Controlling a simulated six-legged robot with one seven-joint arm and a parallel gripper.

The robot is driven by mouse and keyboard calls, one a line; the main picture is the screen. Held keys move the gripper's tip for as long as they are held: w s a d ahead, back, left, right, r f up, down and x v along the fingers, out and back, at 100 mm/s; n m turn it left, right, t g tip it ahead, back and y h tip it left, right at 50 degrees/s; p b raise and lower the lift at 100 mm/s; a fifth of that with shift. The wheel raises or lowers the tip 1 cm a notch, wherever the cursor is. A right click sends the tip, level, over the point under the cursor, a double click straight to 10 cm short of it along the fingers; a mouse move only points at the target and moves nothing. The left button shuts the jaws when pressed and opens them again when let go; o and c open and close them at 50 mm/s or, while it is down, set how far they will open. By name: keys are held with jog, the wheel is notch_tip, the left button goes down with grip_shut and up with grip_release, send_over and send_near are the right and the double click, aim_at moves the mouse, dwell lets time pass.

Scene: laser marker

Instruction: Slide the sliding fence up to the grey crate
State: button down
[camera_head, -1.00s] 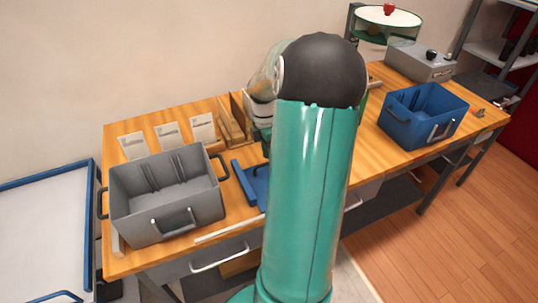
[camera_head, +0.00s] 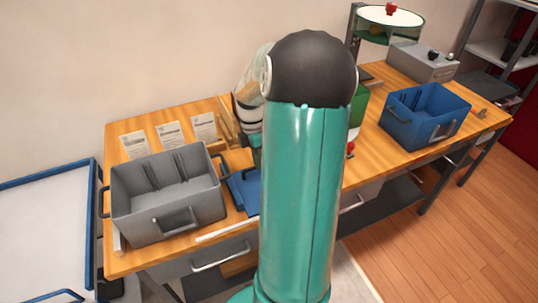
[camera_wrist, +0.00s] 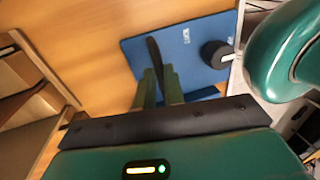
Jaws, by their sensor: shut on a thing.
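The sliding fence (camera_head: 243,192) is a blue plate-like piece on the wooden table, just right of the grey crate (camera_head: 150,217). Its near left edge is at or very near the crate's right side; I cannot tell whether they touch. My arm hides its right part. In the wrist view the fence (camera_wrist: 185,60) shows as a blue plate with white lettering and a round black knob. My gripper (camera_wrist: 160,76) has its green fingers closed around a narrow dark upright piece over the fence. The gripper is hidden behind my arm in the head view.
Several white cards (camera_head: 168,134) stand behind the crate, with wooden pieces (camera_head: 228,122) to their right. A white strip (camera_head: 226,231) lies along the table's front edge. A blue crate (camera_head: 425,115) and a grey box (camera_head: 421,62) stand farther right.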

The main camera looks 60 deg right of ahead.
aim_at(242, 178)
jog(key=w+a, duration=0.2)
jog(key=a, duration=0.2)
jog(key=shift+w+a, duration=0.25)
jog(key=shift+w, duration=0.15)
jog(key=c, duration=1.5)
grip_release()
jog(key=shift+r, duration=0.1)
jog(key=r, duration=0.4)
jog(key=w+d+r, duration=0.1)
jog(key=r, duration=0.4)
jog(key=w+r, duration=0.1)
jog(key=r, duration=0.3)
jog(key=shift+w+d+r, duration=0.1)
jog(key=shift+d+r, duration=0.1)
jog(key=shift+r, duration=0.05)
jog(key=shift+a, duration=0.1)
